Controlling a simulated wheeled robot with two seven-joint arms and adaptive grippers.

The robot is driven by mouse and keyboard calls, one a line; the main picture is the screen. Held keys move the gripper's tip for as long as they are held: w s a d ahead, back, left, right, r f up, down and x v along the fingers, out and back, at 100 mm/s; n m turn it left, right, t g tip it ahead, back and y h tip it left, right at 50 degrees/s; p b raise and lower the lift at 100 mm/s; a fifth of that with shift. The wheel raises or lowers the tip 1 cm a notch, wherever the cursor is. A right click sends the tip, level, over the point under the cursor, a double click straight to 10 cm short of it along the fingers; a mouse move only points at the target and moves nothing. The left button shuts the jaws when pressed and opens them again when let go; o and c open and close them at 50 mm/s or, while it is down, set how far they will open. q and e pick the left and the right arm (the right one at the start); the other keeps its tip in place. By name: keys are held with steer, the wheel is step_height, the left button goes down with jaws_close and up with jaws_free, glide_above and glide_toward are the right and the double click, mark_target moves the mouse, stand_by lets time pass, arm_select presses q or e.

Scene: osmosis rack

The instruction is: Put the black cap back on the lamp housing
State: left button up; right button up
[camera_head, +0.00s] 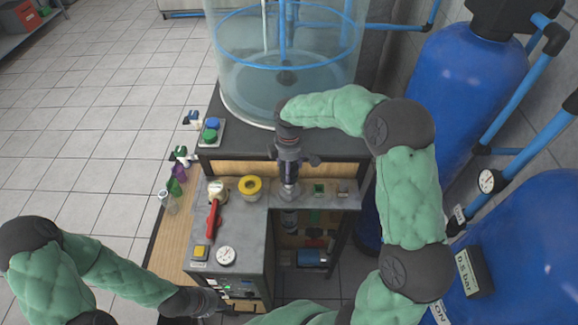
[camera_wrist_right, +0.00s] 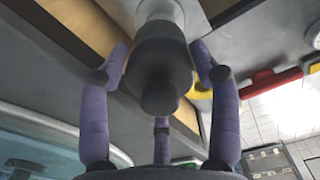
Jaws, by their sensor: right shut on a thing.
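The black cap (camera_wrist_right: 161,62) is dark and stepped. It sits between the three purple fingers of my right gripper (camera_wrist_right: 158,75), which is shut on it. A pale, rounded part, seemingly the lamp housing (camera_wrist_right: 160,12), shows just beyond the cap, in line with it. I cannot tell whether the cap is seated on it. In the head view my right gripper (camera_head: 289,172) points down over the bench, with the silvery lamp housing (camera_head: 290,190) directly below; the cap is hidden there. My left gripper (camera_head: 208,302) is low by the bench's front left side; its fingers are unclear.
A red-handled valve (camera_head: 213,215), a yellow-ringed part (camera_head: 250,187) and a gauge (camera_head: 226,256) stand on the bench left of the housing. A clear tank (camera_head: 285,60) rises behind. Blue cylinders (camera_head: 455,90) stand at right. Open tiled floor (camera_head: 90,130) lies at left.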

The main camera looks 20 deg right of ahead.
steer(key=shift+f, duration=0.15)
steer(key=shift+f+b, duration=0.6)
steer(key=shift+f, duration=0.35)
steer(key=shift+f, duration=0.1)
steer(key=shift+f+b, duration=0.4)
steer(key=shift+f, duration=0.3)
steer(key=shift+f, duration=0.2)
stand_by(0.8)
steer(key=shift+f+b, duration=0.4)
steer(key=shift+f, duration=0.3)
steer(key=shift+f, duration=0.15)
steer(key=shift+f, duration=0.2)
stand_by(0.4)
